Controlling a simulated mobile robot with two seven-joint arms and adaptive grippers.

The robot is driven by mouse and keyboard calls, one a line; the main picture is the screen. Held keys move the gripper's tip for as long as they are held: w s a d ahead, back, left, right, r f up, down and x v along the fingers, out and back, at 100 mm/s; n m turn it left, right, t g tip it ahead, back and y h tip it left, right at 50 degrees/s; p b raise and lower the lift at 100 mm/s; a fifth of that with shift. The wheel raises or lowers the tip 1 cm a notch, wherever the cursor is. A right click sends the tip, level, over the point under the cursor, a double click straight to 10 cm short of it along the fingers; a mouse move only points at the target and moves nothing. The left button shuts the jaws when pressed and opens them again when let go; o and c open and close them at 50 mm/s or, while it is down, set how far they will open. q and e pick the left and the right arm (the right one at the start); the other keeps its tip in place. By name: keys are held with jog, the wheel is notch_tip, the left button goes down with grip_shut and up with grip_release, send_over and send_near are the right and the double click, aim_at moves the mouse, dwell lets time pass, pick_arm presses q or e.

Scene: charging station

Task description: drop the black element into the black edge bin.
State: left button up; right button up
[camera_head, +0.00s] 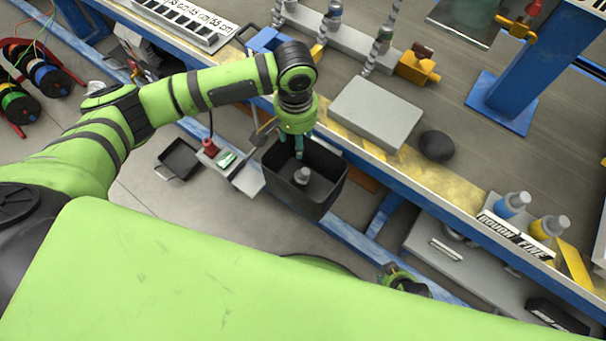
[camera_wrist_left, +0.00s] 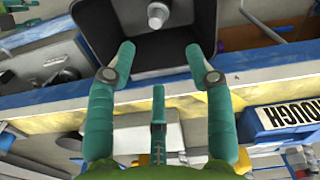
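The black edge bin (camera_head: 328,158) hangs at the front edge of the workbench, and its dark inside also shows at the top of the left wrist view (camera_wrist_left: 120,38). A small dark grey, bottle-like element (camera_head: 302,177) with a lighter grey top is inside the bin; its top also shows in the left wrist view (camera_wrist_left: 156,14). My left gripper (camera_head: 299,150) is over the bin with its teal fingers spread and nothing between them. They also show apart in the left wrist view (camera_wrist_left: 160,62). My right gripper (camera_head: 402,283) shows only partly, low in the head view; its fingers are unclear.
A grey box (camera_head: 377,110) and a dark rounded object (camera_head: 437,146) lie on the bench near the bin. A blue bottle (camera_head: 511,205) and a yellow bottle (camera_head: 548,227) stand at the right by the ROUGH/FINE sign. A blue post rises behind. A black tray (camera_head: 180,158) is left of the bin.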

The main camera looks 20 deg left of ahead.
pick_arm(q)
jog(key=shift+r, duration=0.1)
notch_tip(320, 180, up, 12)
dwell(0.5)
